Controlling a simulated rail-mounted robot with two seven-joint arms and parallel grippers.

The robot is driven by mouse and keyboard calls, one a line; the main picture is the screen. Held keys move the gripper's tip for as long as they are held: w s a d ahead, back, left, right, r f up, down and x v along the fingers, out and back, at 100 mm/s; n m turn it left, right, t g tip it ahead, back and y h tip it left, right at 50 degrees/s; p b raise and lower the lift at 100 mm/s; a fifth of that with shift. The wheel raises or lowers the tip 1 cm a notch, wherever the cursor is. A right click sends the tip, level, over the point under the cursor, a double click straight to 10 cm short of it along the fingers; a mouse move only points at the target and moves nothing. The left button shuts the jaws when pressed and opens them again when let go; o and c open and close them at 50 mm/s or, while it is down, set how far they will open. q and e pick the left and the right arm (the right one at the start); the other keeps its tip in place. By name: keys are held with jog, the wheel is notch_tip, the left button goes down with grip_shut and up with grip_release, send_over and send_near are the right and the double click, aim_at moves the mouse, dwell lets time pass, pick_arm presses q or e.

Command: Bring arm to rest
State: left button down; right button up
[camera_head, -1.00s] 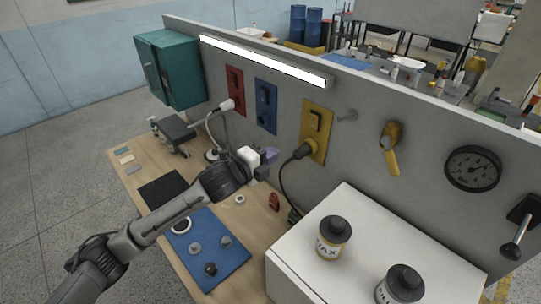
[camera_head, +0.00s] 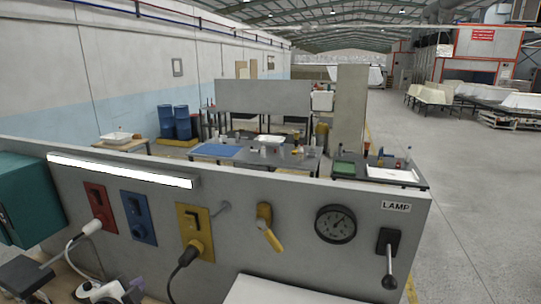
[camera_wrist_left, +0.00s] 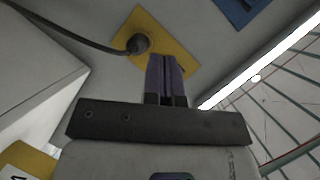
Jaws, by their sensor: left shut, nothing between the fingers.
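My right gripper is in no view.
The grey panel (camera_head: 300,195) carries red (camera_head: 99,205), blue (camera_head: 138,215) and yellow (camera_head: 195,228) plates, a yellow handle (camera_head: 268,228), a gauge (camera_head: 336,223) and a lamp switch (camera_head: 388,255). A teal cabinet (camera_head: 28,200) is at the left. A black cable hangs from the plug.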

pick_arm(q)
jog(key=s+d+r+n+g+y, duration=0.1)
jog(key=s+d+n+y, duration=0.15)
jog(key=s+n, duration=0.35)
jog(key=s+d+f+n+g+h, duration=0.1)
jog(key=s+d+f+g, duration=0.2)
jog(key=s+f, duration=0.7)
jog(key=s+d+f+n+g+h, duration=0.1)
jog(key=s+d+f+n+g, duration=0.15)
jog(key=s+f, duration=0.75)
jog(key=s+d+f+n+g+h, duration=0.15)
jog(key=s+f+g, duration=0.25)
jog(key=s+f, duration=0.65)
jog(key=w+d+r+p+v, duration=0.1)
jog(key=w+p+v, duration=0.1)
jog(key=p+v, duration=1.4)
notch_tip(320, 180, up, 2)
jog(key=shift+s+d+r+m+y, duration=0.2)
jog(key=shift+d+m+y, duration=0.1)
jog(key=shift+m, duration=0.1)
